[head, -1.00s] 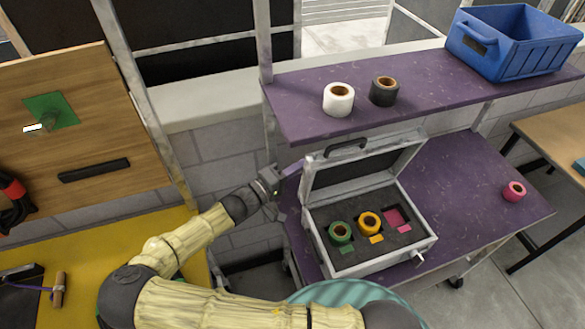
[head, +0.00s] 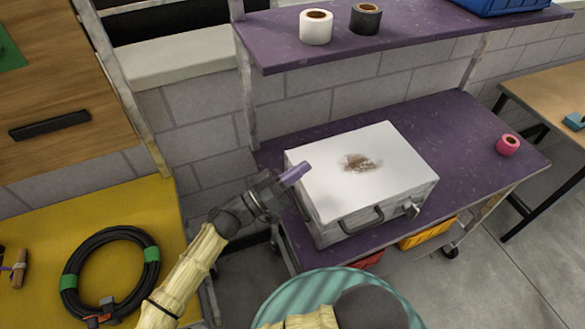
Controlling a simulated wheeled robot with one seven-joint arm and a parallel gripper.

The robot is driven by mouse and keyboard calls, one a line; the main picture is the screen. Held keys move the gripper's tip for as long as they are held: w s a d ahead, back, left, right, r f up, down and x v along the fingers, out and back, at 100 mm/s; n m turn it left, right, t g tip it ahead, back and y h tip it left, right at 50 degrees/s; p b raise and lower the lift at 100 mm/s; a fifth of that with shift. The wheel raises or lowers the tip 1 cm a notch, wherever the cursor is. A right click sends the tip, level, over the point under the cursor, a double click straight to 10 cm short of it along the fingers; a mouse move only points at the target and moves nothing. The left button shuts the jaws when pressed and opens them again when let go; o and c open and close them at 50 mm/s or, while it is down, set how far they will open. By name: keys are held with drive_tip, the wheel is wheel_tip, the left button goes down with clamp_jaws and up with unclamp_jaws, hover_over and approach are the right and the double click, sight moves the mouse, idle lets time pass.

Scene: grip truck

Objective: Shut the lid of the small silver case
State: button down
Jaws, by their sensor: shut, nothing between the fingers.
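The small silver case (head: 345,175) stands on the lower purple shelf of the cart. Its lid (head: 385,150) is down flat over the box, with a brown smudge on top. The handle (head: 361,220) and a latch (head: 411,209) show on the front side. The tape rolls inside are hidden under the lid. My gripper (head: 296,173) is shut and empty at the lid's left edge, its purple fingertips pointing right. I cannot tell whether the fingertips touch the lid.
A pink tape roll (head: 507,145) lies on the lower purple shelf (head: 455,130), right of the case. White (head: 316,28) and black (head: 365,19) rolls stand on the upper shelf (head: 420,30). A coiled black cable (head: 85,240) lies on the yellow surface at left.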

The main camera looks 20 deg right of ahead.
drive_tip(key=shift+s+f+m+b, duration=0.2)
drive_tip(key=shift+s+f+b, duration=0.2)
drive_tip(key=shift+f+b, duration=0.2)
drive_tip(key=shift+s+f+m+b, duration=0.2)
drive_tip(key=shift+s+f+b, duration=0.25)
drive_tip(key=shift+f, duration=0.25)
drive_tip(key=s+a, duration=0.1)
drive_tip(key=a, duration=0.8)
drive_tip(key=shift+a+r, duration=0.15)
drive_tip(key=shift+r, duration=0.2)
